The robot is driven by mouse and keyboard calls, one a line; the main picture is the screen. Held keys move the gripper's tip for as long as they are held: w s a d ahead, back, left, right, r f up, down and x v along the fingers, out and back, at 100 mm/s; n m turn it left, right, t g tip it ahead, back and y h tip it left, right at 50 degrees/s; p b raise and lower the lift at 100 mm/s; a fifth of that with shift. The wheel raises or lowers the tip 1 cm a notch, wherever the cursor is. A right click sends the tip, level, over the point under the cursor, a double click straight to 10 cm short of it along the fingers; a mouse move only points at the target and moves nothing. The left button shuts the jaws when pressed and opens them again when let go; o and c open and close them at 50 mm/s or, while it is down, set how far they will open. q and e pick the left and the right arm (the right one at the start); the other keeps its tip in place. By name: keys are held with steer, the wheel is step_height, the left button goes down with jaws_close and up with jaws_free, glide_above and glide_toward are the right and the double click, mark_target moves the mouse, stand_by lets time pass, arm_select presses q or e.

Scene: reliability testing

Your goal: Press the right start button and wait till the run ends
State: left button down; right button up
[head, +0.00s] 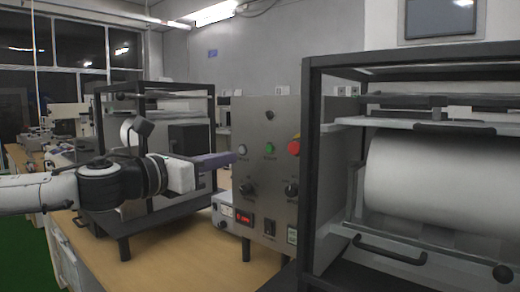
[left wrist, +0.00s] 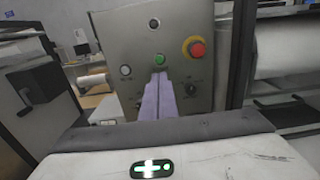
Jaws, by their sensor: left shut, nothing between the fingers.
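A grey control panel (head: 267,170) faces me and carries a white button (head: 242,150), a green button (head: 270,148) and a red button (head: 294,147) in a row. My left gripper (head: 232,158) is shut and empty, its purple fingers reaching toward the panel from the left. In the left wrist view its fingertips (left wrist: 159,74) appear just below the green button (left wrist: 160,60), between the white button (left wrist: 125,70) and the red one (left wrist: 194,48) on its yellow ring. I cannot tell whether they touch the panel. No start label is legible. My right gripper is not in view.
Black knobs (head: 291,190) sit below the buttons, with a small box with a red display (head: 243,217) at the lower left. A black-framed machine with a large white roller (head: 430,185) stands at the right. Bare wooden bench (head: 185,250) shows in front.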

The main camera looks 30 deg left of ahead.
mark_target(269, 149)
arm_select(q)
steer(key=w+p, duration=0.3)
steer(key=w, duration=0.1)
steer(key=w+p, duration=0.3)
steer(key=p, duration=0.1)
steer(key=w+p, duration=0.4)
steer(key=shift+w+d+r, duration=0.1)
steer(key=shift+w+d, duration=0.25)
steer(key=shift+d, duration=0.05)
steer(key=shift+w, duration=0.5)
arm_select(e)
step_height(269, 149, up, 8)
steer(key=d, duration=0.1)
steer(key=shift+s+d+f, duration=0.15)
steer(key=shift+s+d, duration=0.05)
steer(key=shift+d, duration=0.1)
